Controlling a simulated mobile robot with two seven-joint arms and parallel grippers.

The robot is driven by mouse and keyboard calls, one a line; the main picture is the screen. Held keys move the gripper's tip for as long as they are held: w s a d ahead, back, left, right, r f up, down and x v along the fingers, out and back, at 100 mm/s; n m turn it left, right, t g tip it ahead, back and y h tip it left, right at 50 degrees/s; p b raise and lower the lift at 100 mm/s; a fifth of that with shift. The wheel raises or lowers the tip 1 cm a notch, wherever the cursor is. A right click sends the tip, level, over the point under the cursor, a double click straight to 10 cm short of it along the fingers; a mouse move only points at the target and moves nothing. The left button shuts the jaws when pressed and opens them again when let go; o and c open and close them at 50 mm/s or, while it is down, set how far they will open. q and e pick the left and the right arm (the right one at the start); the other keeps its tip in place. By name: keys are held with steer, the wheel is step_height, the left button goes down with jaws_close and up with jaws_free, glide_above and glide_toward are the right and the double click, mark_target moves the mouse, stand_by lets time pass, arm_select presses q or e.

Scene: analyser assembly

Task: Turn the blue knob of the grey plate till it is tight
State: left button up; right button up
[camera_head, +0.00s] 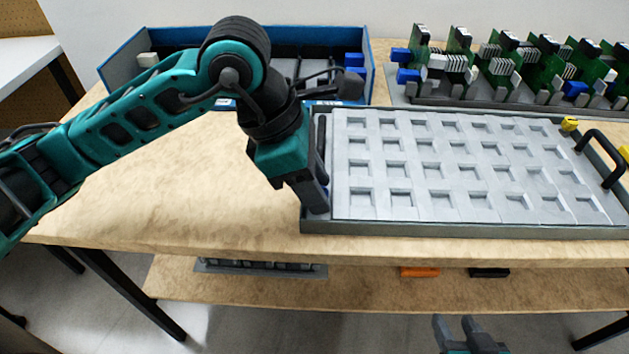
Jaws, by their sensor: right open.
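A light grey plate with rows of square pockets (435,150) lies in a dark grey tray (420,229) on the wooden table. My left gripper (317,205) points down at the tray's left end, beside a black handle there. Its fingertips are too hidden to tell whether they are open or hold anything. My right gripper (456,326) is at the bottom of the view, below the table's front edge. It is open and empty, apart from the plate.
A yellow part (569,124) sits at the tray's back right corner, near a black handle (602,158). A blue-walled box (128,57) stands behind my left arm. Several green boards (500,72) stand at the back right. The table's left part is clear.

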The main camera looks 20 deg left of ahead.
arm_select(q)
jaws_close()
steer(key=shift+w+f+m+g+b, duration=0.2)
steer(key=shift+m+g+b, duration=0.1)
steer(key=shift+m+b, duration=1.2)
steer(key=shift+b, duration=0.05)
steer(key=shift+r+m+g+b, duration=0.1)
steer(key=shift+m+g+b, duration=0.45)
steer(key=shift+m, duration=0.25)
steer(key=shift+r+m, duration=0.15)
steer(key=shift+m, duration=0.15)
arm_select(e)
steer(key=shift+w+a+f+y, duration=0.15)
steer(key=shift+a+f, duration=0.15)
steer(key=shift+f, duration=0.15)
steer(key=shift+w+a+f+y, duration=0.15)
steer(key=shift+a+f, duration=0.1)
steer(key=shift+f, duration=0.15)
arm_select(q)
jaws_free()
